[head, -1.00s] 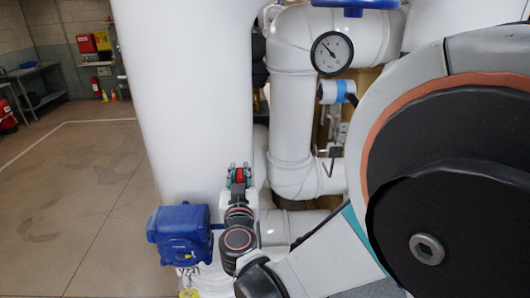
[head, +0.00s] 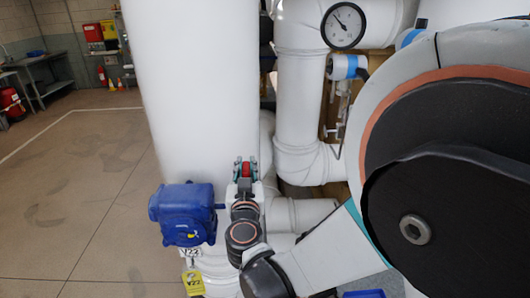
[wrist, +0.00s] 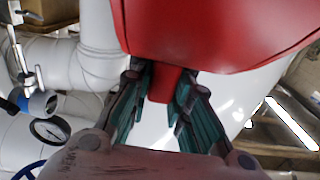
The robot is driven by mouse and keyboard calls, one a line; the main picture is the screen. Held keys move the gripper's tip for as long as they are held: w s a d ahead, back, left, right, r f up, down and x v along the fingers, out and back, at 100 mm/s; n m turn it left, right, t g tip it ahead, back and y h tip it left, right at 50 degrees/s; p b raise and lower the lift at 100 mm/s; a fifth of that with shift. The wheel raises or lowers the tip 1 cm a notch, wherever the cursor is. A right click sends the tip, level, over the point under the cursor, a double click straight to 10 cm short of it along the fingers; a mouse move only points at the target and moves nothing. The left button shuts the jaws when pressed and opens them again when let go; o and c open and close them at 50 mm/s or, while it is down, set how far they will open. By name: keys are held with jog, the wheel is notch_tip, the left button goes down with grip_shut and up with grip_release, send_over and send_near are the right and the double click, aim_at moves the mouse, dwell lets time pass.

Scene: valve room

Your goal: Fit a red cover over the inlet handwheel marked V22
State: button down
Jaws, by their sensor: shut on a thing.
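My gripper (head: 246,168) is shut on a red cover (head: 246,171), of which only a small red part shows between the fingers in the head view. In the wrist view the red cover (wrist: 220,28) fills the top, and its narrow red tab sits between the teal finger pads of my gripper (wrist: 165,88). A blue valve gearbox (head: 184,212) stands left of and below my gripper, apart from it. A white V22 label (head: 190,252) and a yellow tag (head: 193,283) hang below it. The V22 handwheel itself cannot be made out.
A thick white pipe (head: 195,90) rises behind the gearbox and my gripper. A gauge (head: 343,26) and more white pipes (head: 298,100) stand to the right. Open floor (head: 90,180) lies left, with a bench (head: 45,75) and red extinguisher (head: 102,77) farther back.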

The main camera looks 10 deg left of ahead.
dwell(0.4)
jog(key=c, duration=1.4)
grip_release()
jog(key=shift+s, duration=0.15)
